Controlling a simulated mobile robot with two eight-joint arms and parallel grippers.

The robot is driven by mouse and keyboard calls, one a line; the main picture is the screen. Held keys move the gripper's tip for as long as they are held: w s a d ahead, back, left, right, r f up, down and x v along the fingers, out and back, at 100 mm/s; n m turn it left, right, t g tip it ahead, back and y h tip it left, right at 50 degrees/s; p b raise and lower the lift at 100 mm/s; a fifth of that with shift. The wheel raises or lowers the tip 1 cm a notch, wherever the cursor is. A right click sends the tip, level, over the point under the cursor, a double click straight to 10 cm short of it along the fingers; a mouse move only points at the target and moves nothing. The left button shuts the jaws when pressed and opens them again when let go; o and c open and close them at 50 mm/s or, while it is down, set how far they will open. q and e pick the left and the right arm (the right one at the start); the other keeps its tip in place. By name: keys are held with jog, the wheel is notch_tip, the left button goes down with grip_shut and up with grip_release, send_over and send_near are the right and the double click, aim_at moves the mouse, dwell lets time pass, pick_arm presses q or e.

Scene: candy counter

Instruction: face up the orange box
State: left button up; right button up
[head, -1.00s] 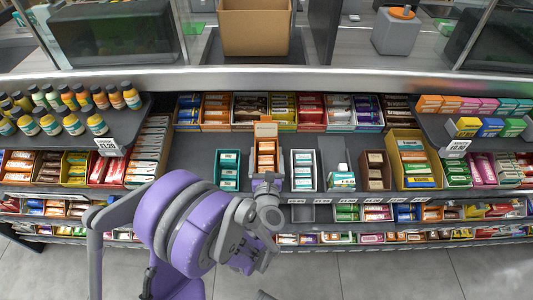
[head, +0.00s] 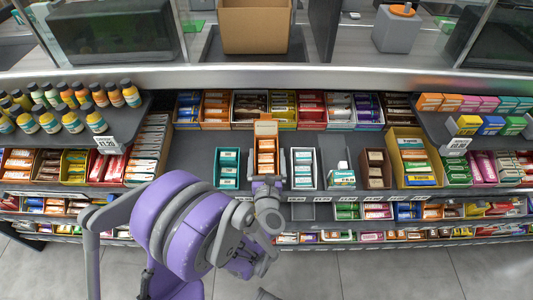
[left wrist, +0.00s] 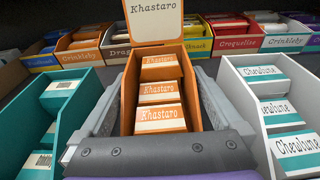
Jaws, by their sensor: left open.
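The orange box (head: 266,130), an open-topped display box with a raised back card, stands on the middle shelf. It holds a column of orange-and-white Khastaro packets, and it also shows in the left wrist view (left wrist: 185,62). My left gripper (head: 266,178) is at its front end. In the left wrist view my open left gripper (left wrist: 157,95) has one grey finger on each side of the box. Whether the fingers touch its walls is unclear. The front of the box is partly hidden by the gripper.
A teal box (head: 227,168) stands close on the left and a white Chewlune box (head: 303,168) close on the right. A loose teal-and-white packet (head: 341,177) lies further right. Several boxes line the back of the shelf. A bare shelf gap lies right of the white box.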

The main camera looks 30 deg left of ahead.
aim_at(267, 165)
pick_arm(q)
jog(key=shift+b+v, duration=0.6)
jog(key=shift+v, duration=2.2)
